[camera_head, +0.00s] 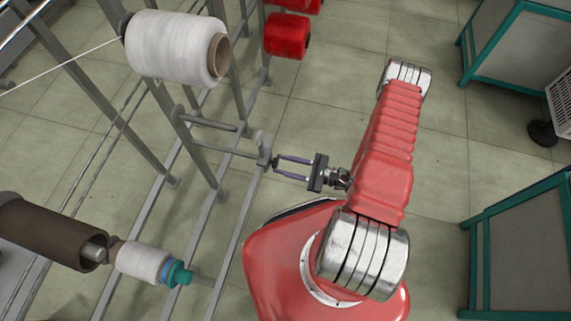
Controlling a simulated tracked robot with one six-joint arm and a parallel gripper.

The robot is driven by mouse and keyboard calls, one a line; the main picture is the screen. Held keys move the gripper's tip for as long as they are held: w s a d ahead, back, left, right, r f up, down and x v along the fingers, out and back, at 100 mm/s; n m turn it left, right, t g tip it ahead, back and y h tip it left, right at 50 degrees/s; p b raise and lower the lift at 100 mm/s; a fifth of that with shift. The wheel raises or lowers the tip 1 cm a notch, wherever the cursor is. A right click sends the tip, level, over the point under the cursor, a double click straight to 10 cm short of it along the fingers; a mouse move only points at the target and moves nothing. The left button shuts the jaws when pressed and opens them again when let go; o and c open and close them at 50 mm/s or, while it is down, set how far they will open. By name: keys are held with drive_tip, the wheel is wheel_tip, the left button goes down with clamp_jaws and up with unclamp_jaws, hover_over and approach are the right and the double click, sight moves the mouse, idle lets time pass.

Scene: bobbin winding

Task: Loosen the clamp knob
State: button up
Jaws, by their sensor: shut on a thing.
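The clamp (264,157) is a small grey block at the end of a horizontal rod on the metal frame. A small dark clamp knob (274,163) sits on its right side, mostly between my fingertips. My gripper (279,166) reaches in from the right with two slim fingers and is shut on the knob. How far the knob is turned cannot be told at this size.
A large white yarn bobbin (178,48) is on the frame at upper left, with red bobbins (287,36) behind. A brown tube (50,232) and a small white bobbin (142,262) are at lower left. Teal-edged cabinets (520,255) stand right. Floor between is clear.

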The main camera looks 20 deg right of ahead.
drive_tip(key=shift+f, duration=0.1)
drive_tip(key=o, duration=1)
drive_tip(key=shift+o, duration=0.2)
drive_tip(key=v, duration=1.3)
drive_tip(key=shift+s+d, duration=0.25)
drive_tip(key=shift+d, duration=0.1)
